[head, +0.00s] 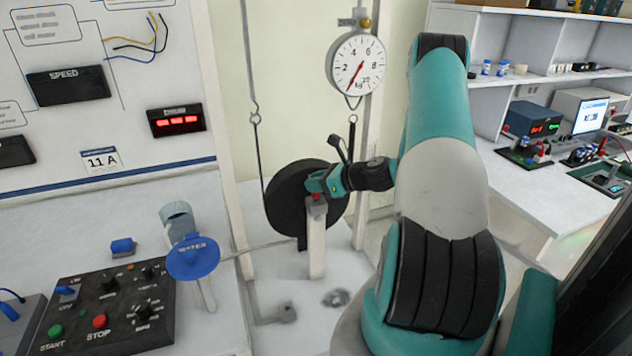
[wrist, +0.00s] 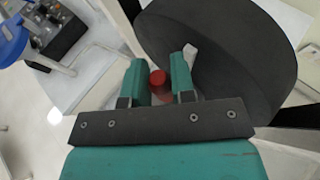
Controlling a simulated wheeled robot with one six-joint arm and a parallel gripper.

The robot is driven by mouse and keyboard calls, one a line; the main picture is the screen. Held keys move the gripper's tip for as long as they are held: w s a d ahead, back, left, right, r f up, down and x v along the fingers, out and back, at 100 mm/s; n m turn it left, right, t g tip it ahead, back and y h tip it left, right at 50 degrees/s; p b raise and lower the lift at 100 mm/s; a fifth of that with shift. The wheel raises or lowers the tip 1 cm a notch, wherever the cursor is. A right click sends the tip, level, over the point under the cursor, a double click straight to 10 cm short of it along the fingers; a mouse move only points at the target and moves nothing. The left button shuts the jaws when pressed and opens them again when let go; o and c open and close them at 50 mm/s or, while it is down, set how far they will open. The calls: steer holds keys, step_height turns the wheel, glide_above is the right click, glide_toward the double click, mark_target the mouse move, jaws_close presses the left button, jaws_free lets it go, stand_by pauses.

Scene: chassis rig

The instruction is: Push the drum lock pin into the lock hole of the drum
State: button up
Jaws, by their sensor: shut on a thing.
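The black drum (head: 284,205) hangs upright beside a white post, and its broad dark face fills the upper right of the wrist view (wrist: 225,45). The red drum lock pin (wrist: 158,79) is between my two teal fingers, in front of the drum; a bit of its red shows in the head view (head: 318,197) at the top of the post (head: 316,245). My gripper (head: 318,186) is shut on the pin, close to the drum; its fingers also show in the wrist view (wrist: 158,66). The lock hole is not visible, and I cannot tell how deep the pin sits.
A dial gauge (head: 357,63) hangs above the drum, with cords or rods running down beside it. A blue wheel marked water (head: 193,257) and a black control panel (head: 105,305) are at left. A shelf and bench with instruments (head: 565,180) stand at right.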

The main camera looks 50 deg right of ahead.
steer(key=shift+s+a+f+b, duration=0.15)
steer(key=shift+f+b, duration=0.25)
steer(key=shift+f, duration=0.45)
steer(key=o, duration=0.9)
